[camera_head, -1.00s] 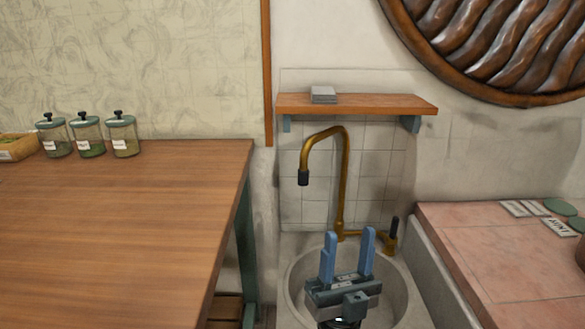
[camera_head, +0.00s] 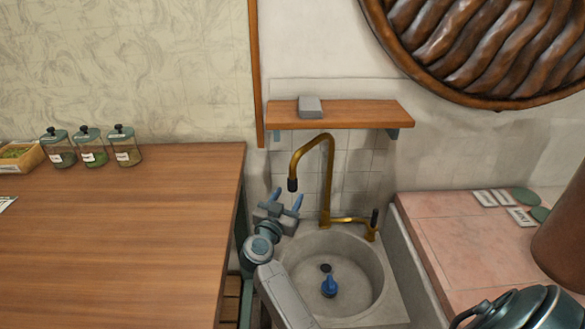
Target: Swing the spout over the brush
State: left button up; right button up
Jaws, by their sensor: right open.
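The brass tap spout (camera_head: 329,165) rises at the back of the round sink (camera_head: 372,285) and arches to the left. Its dark nozzle (camera_head: 292,184) hangs over the sink's back left side. A blue brush (camera_head: 329,286) lies in the sink bowl, to the right of and nearer than the nozzle. My right gripper (camera_head: 286,197) is open and empty, its two blue fingers pointing up just below the nozzle in the picture. Whether a finger touches the spout I cannot tell. My left gripper is out of view.
A wooden counter (camera_head: 110,230) with several lidded jars (camera_head: 88,148) is on the left. A shelf (camera_head: 345,114) hangs above the tap. A pink tiled counter (camera_head: 450,240) is on the right, with a teal kettle (camera_head: 530,308) in the lower right corner.

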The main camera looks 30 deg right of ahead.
aim_at(290, 187)
jog(key=shift+w+a+f+n+y, duration=0.15)
jog(key=shift+w+f+n+y, duration=0.1)
jog(key=shift+w+n+y, duration=0.35)
jog(key=x, duration=0.6)
jog(key=shift+w+f, duration=0.1)
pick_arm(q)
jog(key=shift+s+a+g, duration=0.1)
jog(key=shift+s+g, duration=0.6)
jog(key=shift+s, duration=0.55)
pick_arm(e)
jog(key=shift+w+d, duration=0.35)
jog(key=shift+d, duration=0.15)
grip_shut()
